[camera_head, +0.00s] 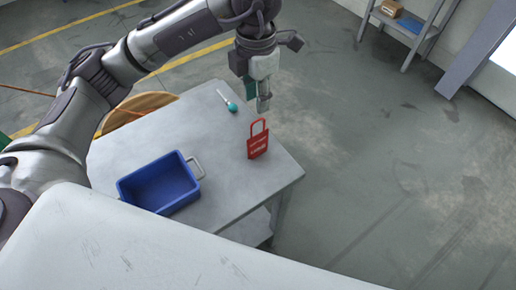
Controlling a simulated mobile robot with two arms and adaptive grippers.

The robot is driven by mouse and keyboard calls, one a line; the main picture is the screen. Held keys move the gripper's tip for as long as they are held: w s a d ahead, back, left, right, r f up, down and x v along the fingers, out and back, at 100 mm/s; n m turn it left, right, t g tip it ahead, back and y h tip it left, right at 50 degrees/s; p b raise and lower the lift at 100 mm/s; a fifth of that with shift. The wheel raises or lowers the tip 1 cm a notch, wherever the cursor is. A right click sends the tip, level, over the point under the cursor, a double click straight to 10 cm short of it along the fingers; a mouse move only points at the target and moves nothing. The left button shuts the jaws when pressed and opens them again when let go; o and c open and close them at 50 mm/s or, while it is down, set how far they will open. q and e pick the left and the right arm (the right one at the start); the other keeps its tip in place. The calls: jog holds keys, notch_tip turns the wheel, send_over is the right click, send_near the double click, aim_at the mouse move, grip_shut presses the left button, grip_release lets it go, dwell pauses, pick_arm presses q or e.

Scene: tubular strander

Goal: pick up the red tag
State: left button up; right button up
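The red tag (258,144) stands upright near the right edge of the grey table (222,130). It looks like a padlock, with a red loop on top and pale lettering on its body. My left gripper (263,104) points down just above the tag's loop, and a gap seems to show between them. Its fingers look close together from this angle, and I cannot tell whether they are open or shut. Nothing shows in it. My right gripper is not in view.
A blue bin (159,183) with a pale handle (195,167) stands at the table's front left. A teal-tipped tool (231,106) lies near the back edge. A shelf (409,35) with a box stands far off. The table between bin and tag is clear.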

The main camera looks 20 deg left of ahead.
pick_arm(q)
jog(key=p, duration=0.1)
send_over(258, 136)
notch_tip(258, 136, down, 8)
notch_tip(258, 136, down, 4)
jog(key=shift+w+a+f+p, duration=0.1)
jog(key=shift+f+p, duration=0.15)
jog(key=shift+p, duration=0.75)
jog(key=shift+f, duration=0.5)
grip_shut()
